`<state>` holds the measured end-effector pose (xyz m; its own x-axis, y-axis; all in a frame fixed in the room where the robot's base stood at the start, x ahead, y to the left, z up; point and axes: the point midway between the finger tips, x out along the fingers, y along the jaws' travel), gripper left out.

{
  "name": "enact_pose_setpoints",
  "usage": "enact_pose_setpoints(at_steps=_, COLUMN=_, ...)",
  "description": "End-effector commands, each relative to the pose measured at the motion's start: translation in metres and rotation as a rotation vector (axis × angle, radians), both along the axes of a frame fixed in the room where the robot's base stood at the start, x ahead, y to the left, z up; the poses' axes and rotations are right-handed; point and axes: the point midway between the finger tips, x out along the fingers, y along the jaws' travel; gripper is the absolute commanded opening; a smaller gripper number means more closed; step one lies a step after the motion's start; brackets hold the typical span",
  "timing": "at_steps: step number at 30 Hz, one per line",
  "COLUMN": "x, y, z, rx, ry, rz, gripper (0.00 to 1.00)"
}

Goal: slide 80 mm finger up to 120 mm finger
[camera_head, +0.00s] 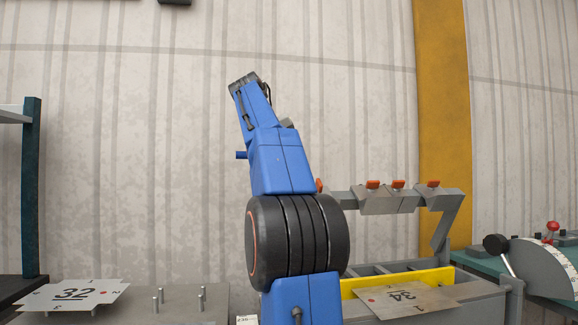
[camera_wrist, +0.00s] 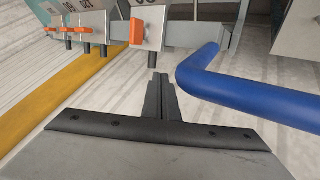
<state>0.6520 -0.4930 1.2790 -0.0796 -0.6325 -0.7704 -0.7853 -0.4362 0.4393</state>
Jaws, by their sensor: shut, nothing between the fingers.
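My gripper (camera_wrist: 160,80) is shut and empty in the wrist view. Its dark fingertips are just below a grey finger block (camera_wrist: 148,25) with an orange lever, with a visible gap between them. That block's label is cut off at the top edge; it looks like an inverted 80, but I cannot be sure. More grey blocks with orange levers (camera_wrist: 85,22) stand to its left; their labels are too small to read surely. In the head view, several finger blocks (camera_head: 373,203) sit on the bender's upper beam, and my arm hides its left end. My fingertips are not discernible there.
A numbered sheet (camera_head: 405,300) lies by the yellow strip (camera_head: 428,276) on the bender. Another sheet (camera_head: 74,294) and upright pins lie left. A dial with a black-knobbed lever (camera_head: 540,268) stands right. A blue bent bar (camera_wrist: 250,98) passes close right of my gripper.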

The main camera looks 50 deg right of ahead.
Motion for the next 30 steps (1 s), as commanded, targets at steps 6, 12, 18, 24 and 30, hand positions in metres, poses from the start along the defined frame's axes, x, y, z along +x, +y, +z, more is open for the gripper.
enact_pose_setpoints(at_steps=6, x=-0.004, y=-0.024, z=-0.029, rx=0.000, ry=0.001, rz=-0.001, gripper=0.00)
enact_pose_setpoints(at_steps=12, x=-0.005, y=-0.040, z=-0.049, rx=0.001, ry=-0.001, rz=0.000, gripper=0.00)
enact_pose_setpoints(at_steps=18, x=-0.006, y=-0.047, z=-0.057, rx=0.000, ry=-0.001, rz=0.001, gripper=0.00)
enact_pose_setpoints(at_steps=24, x=-0.006, y=-0.048, z=-0.058, rx=0.000, ry=-0.001, rz=0.001, gripper=0.00)
enact_pose_setpoints(at_steps=30, x=-0.007, y=-0.049, z=-0.058, rx=0.000, ry=-0.001, rz=0.001, gripper=0.00)
